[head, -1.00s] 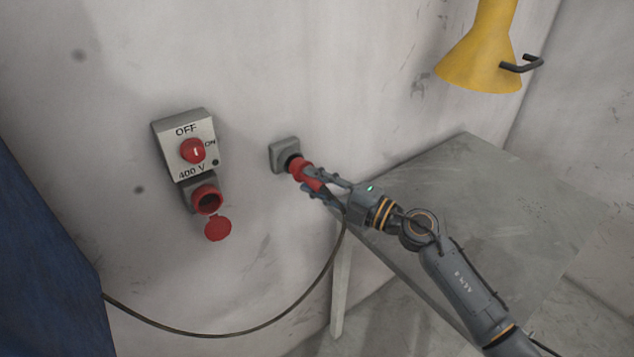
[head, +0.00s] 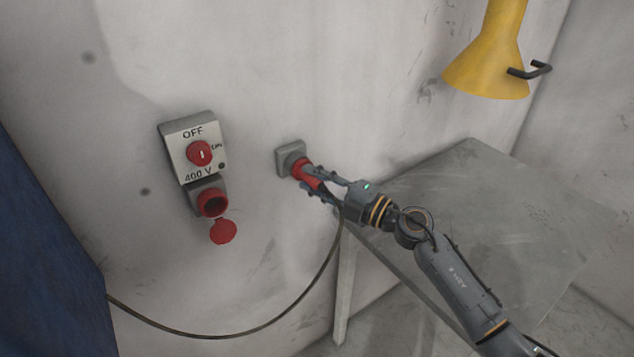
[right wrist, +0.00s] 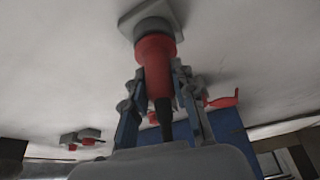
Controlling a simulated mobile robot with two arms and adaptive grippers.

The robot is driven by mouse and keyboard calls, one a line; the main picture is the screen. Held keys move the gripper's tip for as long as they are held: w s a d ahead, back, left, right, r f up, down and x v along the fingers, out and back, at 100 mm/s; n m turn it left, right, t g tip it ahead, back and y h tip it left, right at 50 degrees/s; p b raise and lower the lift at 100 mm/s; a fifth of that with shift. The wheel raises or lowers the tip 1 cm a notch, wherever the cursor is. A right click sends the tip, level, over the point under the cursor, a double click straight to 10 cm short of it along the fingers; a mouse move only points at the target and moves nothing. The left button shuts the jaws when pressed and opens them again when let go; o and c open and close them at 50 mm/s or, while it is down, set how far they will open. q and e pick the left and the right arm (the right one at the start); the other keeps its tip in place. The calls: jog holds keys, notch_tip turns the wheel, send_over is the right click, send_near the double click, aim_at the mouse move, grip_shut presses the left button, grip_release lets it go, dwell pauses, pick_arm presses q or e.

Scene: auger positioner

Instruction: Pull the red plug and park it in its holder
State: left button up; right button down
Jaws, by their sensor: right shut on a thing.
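The red plug (head: 304,171) has its front end at the grey square holder (head: 283,160) on the wall, with no clear gap between them. My right gripper (head: 311,180) is shut on the plug's red body. In the right wrist view the plug (right wrist: 155,62) lies between both fingers and meets the round collar of the holder (right wrist: 150,22). How deep it sits is hidden. The red socket (head: 213,203) under the 400 V switch box (head: 190,135) is empty, its red lid (head: 223,232) hanging open. My left gripper is out of view.
A black cable (head: 225,336) sags from the plug to the blue object (head: 45,260) at the left. A grey metal table (head: 500,200) stands at the right, below the gripper's arm. A yellow funnel-shaped part (head: 490,65) is at the upper right.

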jog(key=shift+w+a+r, duration=0.1)
jog(key=shift+w+a, duration=0.1)
jog(key=shift+w, duration=0.1)
jog(key=c, duration=1)
grip_release()
jog(key=shift+s+d+f, duration=0.15)
jog(key=shift+d+f, duration=0.05)
jog(key=shift+d, duration=0.1)
jog(key=r+v, duration=0.1)
jog(key=v, duration=1)
jog(key=shift+f, duration=0.35)
jog(key=shift+s+r, duration=0.1)
